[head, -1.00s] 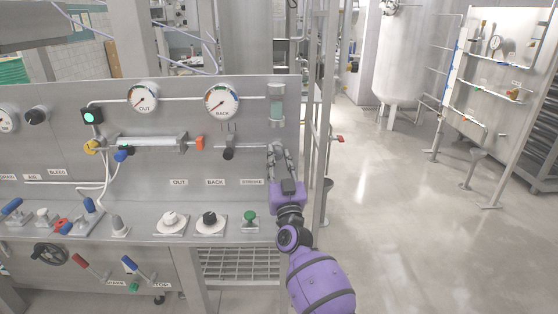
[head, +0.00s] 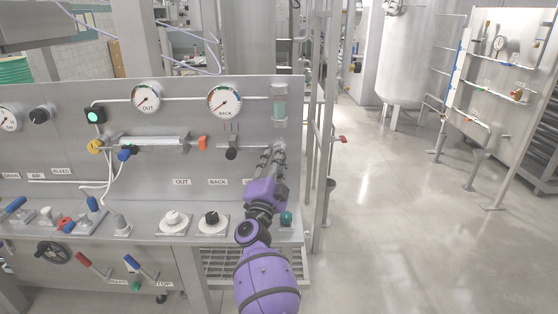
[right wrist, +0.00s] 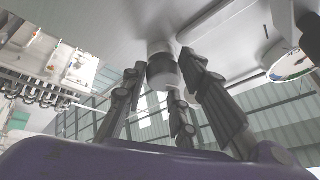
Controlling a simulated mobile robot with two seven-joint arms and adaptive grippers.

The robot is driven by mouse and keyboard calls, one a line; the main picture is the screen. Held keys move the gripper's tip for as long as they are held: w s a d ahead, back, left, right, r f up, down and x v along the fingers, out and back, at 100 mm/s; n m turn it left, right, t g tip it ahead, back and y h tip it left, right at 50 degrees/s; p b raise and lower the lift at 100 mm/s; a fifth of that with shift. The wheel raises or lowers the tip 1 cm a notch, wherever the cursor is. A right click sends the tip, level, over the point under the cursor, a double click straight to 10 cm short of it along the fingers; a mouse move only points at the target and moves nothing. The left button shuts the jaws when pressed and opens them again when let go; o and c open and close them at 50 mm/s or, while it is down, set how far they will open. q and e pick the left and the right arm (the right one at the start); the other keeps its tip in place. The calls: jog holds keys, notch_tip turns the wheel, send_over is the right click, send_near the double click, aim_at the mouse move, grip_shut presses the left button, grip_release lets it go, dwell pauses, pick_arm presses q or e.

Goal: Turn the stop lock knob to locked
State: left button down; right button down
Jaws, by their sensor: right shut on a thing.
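My right gripper (head: 272,151) reaches up to the right end of the upright panel, just below the sight glass. It is shut on what I take to be the stop lock knob, mostly hidden behind the fingers in the head view. In the right wrist view a pale cylindrical piece with a dark band (right wrist: 163,66) shows between the fingers (right wrist: 162,72). I cannot read its setting or a label for it. My left gripper is not in view.
A black knob (head: 231,153) and the BACK gauge (head: 224,101) are left of my right gripper. The sight glass (head: 279,104) stands above it. A green knob (head: 286,218) is on the lower ledge beside my arm. Open floor (head: 390,220) lies to the right.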

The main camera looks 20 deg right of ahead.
jog(key=shift+a+f+m+g+h+p, duration=0.15)
jog(key=shift+m+g, duration=0.35)
jog(key=shift+m, duration=0.6)
jog(key=shift+d+f+m+g+h+p, duration=0.15)
jog(key=shift+m+g, duration=0.35)
jog(key=shift+m, duration=0.6)
jog(key=shift+a+f+m+g+h+p, duration=0.2)
jog(key=shift+m+g, duration=0.3)
jog(key=shift+m, duration=0.6)
jog(key=c, duration=1.6)
grip_release()
jog(key=shift+f, duration=0.1)
jog(key=shift+o, duration=0.2)
jog(key=shift+w+r, duration=0.1)
jog(key=shift+r, duration=0.4)
